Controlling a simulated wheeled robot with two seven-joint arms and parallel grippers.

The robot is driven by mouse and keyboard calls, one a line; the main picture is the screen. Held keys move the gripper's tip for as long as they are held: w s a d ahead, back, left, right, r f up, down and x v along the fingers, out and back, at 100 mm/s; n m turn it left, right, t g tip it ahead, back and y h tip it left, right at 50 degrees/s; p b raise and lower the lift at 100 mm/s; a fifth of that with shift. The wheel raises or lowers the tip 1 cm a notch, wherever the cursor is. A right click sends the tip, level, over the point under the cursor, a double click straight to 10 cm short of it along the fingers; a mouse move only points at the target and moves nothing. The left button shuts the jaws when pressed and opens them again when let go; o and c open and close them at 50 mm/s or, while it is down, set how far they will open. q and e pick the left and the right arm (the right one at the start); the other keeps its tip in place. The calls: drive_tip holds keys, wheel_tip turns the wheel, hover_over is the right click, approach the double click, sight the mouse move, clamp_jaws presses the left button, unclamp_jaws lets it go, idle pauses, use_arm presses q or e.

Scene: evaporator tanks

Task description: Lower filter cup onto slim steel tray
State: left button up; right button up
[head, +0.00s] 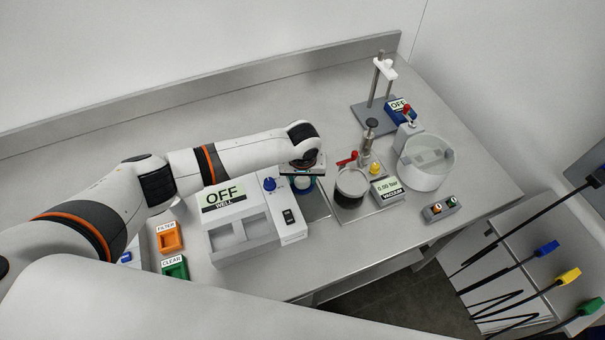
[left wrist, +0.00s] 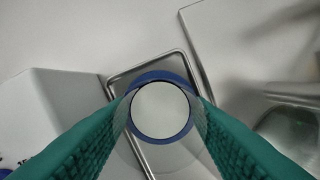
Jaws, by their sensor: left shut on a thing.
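My left gripper (head: 304,183) reaches in from the left and is shut on the filter cup (head: 303,184), which is mostly hidden by the gripper in the head view. In the left wrist view, the teal fingers of the gripper (left wrist: 160,112) hold the cup (left wrist: 160,110) from both sides. The cup is clear-walled with a blue ring and a pale round disc. The slim steel tray (head: 316,208) lies beneath it; its raised rim (left wrist: 150,66) surrounds part of the cup in the wrist view. I cannot tell whether the cup touches the tray. My right gripper is not in view.
The white WELL unit (head: 228,230), reading OFF, stands just left of the tray. A steel vessel (head: 350,190) with a red-handled valve (head: 348,159) and a gauge box (head: 387,190) stand close to the right. A clear round bath (head: 427,163) is farther right.

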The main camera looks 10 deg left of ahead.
use_arm(q)
drive_tip(key=shift+f, duration=0.1)
idle(0.3)
drive_tip(key=o, duration=0.8)
drive_tip(key=shift+o, duration=1.3)
drive_tip(key=shift+w+d, duration=0.1)
drive_tip(key=shift+a+f, duration=0.1)
drive_tip(key=shift+a, duration=0.1)
drive_tip(key=shift+r, duration=0.2)
wheel_tip(320, 180, up, 12)
drive_tip(key=s+d+b, duration=0.1)
drive_tip(key=b, duration=0.1)
drive_tip(key=shift+s+f, duration=0.15)
drive_tip(key=shift+s, duration=0.25)
